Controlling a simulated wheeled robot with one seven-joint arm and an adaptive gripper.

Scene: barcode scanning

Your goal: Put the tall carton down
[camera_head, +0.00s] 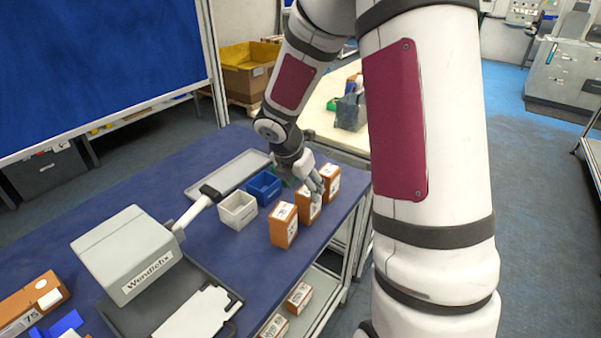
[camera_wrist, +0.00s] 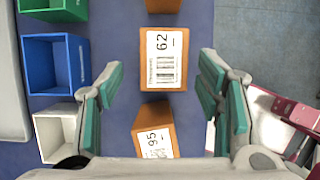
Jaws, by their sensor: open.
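Three orange-brown cartons stand in a row on the blue table; I cannot tell from their tops which is the tall one. The middle carton (camera_head: 304,209) stands on the table under my gripper (camera_head: 317,186). In the wrist view this carton (camera_wrist: 163,59), labelled 62 with a barcode, lies between the fingertips of my gripper (camera_wrist: 160,80). The fingers are open, with a gap on both sides of it. The near carton (camera_head: 284,226), labelled 95, also shows in the wrist view (camera_wrist: 154,131), turned slightly. The far carton (camera_head: 331,183) is partly cut off in the wrist view (camera_wrist: 163,5).
White (camera_head: 238,210), blue (camera_head: 264,187) and green (camera_wrist: 55,9) bins stand left of the cartons. A grey tray (camera_head: 229,173) lies behind them. A grey scanner box (camera_head: 127,254) stands at the near left. The table's right edge (camera_head: 343,221) is close to the cartons.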

